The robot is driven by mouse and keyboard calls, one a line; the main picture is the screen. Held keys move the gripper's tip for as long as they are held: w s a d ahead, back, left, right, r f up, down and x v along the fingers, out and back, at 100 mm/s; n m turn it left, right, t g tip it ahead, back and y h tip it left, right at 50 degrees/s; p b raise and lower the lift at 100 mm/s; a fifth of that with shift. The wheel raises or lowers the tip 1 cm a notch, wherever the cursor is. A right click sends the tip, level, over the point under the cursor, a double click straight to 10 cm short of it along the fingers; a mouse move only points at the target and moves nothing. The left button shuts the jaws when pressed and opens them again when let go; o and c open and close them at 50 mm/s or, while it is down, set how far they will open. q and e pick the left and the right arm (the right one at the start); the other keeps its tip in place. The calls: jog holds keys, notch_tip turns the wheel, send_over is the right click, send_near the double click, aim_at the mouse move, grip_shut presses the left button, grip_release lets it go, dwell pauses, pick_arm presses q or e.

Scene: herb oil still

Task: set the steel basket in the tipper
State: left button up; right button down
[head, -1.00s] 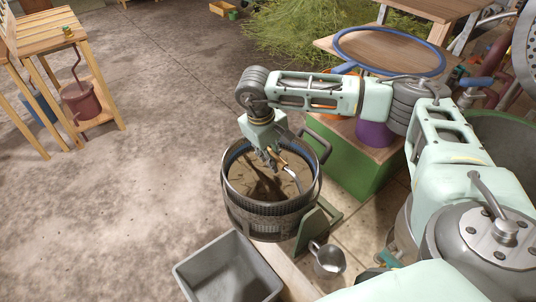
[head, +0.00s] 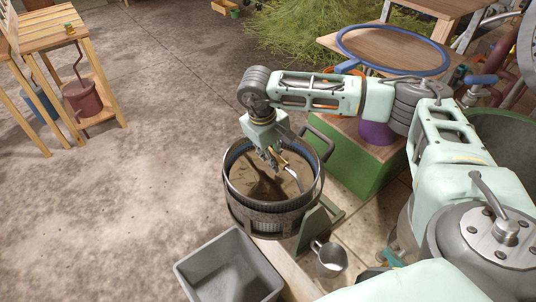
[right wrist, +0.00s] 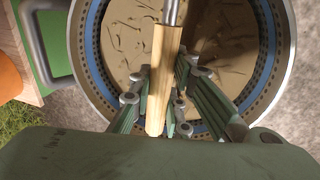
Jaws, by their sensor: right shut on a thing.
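The round steel basket (head: 236,205) is in the middle of the head view, with a blue band inside its rim and a brown interior. It also shows from above in the right wrist view (right wrist: 287,45). My left gripper is not in view.
A grey open bin (head: 228,270) stands in front of the tipper, with a metal jug (head: 329,258) to its right. A green box (head: 365,170) with a purple item is behind on the right.

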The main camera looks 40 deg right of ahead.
jog(key=shift+s+d+r, duration=0.1)
jog(key=shift+s+d, duration=0.1)
jog(key=shift+d, duration=0.05)
dwell(0.5)
jog(key=shift+w+d+r, duration=0.1)
jog(key=shift+r, duration=0.05)
dwell(0.3)
jog(key=c, duration=1.9)
grip_release()
jog(key=shift+c, duration=0.2)
jog(key=o, duration=0.4)
jog(key=shift+c, duration=0.2)
jog(key=shift+s+f, duration=0.2)
jog(key=shift+f, duration=0.15)
jog(key=shift+d+r+p, duration=0.2)
jog(key=shift+r+p, duration=0.8)
jog(key=shift+r, duration=0.3)
notch_tip(320, 180, up, 7)
jog(key=s+p, duration=0.1)
jog(key=p, duration=0.3)
jog(key=shift+d, duration=0.4)
